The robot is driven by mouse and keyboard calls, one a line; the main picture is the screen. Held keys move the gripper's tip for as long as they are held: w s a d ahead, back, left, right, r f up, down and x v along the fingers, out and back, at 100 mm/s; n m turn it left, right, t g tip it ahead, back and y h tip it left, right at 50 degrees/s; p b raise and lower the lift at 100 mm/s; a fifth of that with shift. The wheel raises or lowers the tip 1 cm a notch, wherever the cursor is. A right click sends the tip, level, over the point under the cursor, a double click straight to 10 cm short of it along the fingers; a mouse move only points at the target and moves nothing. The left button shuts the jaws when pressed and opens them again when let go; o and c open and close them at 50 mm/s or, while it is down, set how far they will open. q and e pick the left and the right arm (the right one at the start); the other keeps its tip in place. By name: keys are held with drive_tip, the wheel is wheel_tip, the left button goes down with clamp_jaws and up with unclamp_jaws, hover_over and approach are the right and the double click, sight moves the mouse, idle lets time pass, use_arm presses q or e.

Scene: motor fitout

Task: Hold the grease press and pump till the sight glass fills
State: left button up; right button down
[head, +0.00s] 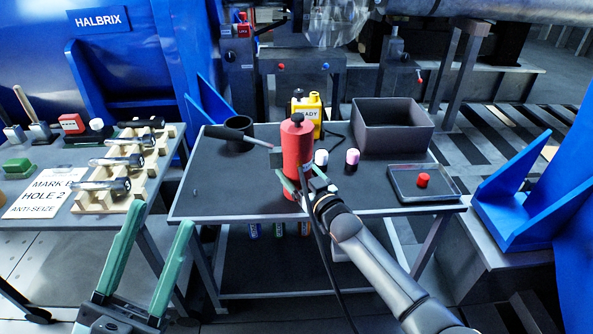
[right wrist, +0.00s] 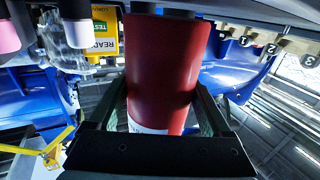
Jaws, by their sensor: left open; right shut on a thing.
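The grease press (head: 297,150) is a red cylinder with a dark cap, upright over the middle of the dark table. Its lever, with a black grip (head: 221,132), sticks out to the left. My right gripper (head: 298,184) is shut around the press's lower body. In the right wrist view the red press (right wrist: 168,70) fills the space between the fingers. I cannot tell whether its base touches the table. My left gripper (head: 161,222) is open and empty at the lower left, in front of the tables and apart from the lever. I cannot make out a sight glass.
A left bench holds bolts on a wooden rack (head: 95,202).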

drive_tip(key=shift+a+f+b, duration=0.1)
drive_tip(key=shift+f+b, duration=0.05)
drive_tip(key=shift+b, duration=0.35)
unclamp_jaws()
drive_tip(key=shift+f, duration=0.45)
clamp_jaws()
idle(0.7)
